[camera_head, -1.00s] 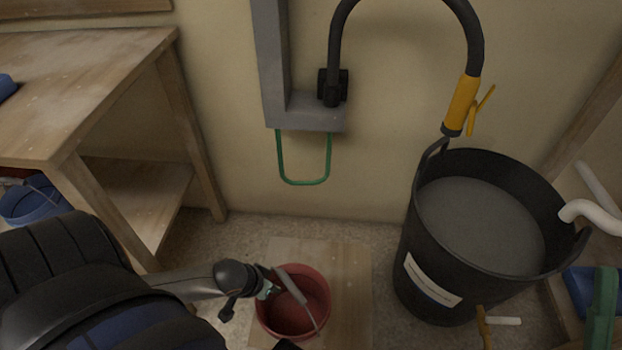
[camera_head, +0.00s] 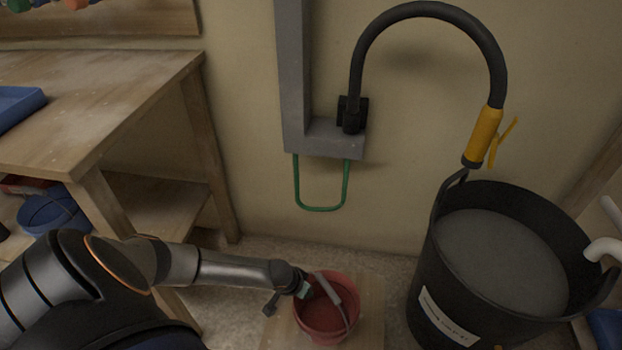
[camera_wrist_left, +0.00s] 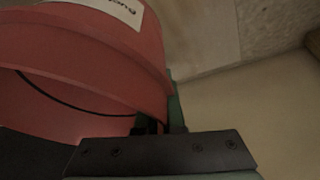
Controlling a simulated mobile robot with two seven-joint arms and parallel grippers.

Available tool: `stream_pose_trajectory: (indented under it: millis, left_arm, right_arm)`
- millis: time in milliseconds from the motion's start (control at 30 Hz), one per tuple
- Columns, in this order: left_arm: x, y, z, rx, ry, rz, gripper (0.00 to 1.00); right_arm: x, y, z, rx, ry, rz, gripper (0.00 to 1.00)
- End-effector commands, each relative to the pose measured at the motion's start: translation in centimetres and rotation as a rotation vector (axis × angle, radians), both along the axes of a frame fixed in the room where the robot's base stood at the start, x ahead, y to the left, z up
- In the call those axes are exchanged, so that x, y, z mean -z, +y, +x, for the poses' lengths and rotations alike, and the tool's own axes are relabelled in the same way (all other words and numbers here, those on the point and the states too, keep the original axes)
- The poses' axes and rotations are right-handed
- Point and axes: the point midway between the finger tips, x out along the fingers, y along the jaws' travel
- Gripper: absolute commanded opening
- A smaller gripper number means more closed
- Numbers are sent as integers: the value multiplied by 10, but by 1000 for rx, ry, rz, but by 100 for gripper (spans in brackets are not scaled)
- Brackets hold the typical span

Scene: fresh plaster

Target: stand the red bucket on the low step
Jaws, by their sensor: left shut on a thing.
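The red bucket (camera_head: 324,321) is upright at the bottom middle of the head view, with its pale handle grip lying across its mouth. My left gripper (camera_head: 303,289) is shut on its rim at the left. In the left wrist view the bucket (camera_wrist_left: 80,52) fills the upper left, a white label on its side, and the jaws (camera_wrist_left: 160,122) meet its rim. The low step (camera_head: 372,308), a pale wooden board, lies under the bucket in the head view. I cannot tell whether the bucket's base touches it. My right gripper is out of view.
A large black tub (camera_head: 440,265) of grey material stands to the right of the step. A hose with a yellow nozzle (camera_head: 484,137) hangs above it. A green bracket (camera_head: 321,209) is on the wall behind. A wooden bench (camera_head: 110,110) stands at the left.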

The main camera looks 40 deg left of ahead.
Motion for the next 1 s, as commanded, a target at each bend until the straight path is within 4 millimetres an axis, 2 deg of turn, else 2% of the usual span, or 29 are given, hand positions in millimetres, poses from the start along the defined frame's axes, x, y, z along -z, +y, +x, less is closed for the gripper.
stream_pose_trajectory:
  millis: [33,367,600,967,1000]
  left_arm:
    - [13,1,9,-3,-5,-2,0]
    - [29,3,25,0,-4,-2,0]
    - [62,4,27,-1,-2,-2,0]
    - [63,4,27,0,-2,-1,0]
    - [63,5,27,0,-1,0,10]
  right_arm:
    - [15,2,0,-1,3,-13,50]
    - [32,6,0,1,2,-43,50]
    - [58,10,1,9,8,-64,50]
    - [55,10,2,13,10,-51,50]
    - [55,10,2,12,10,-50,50]
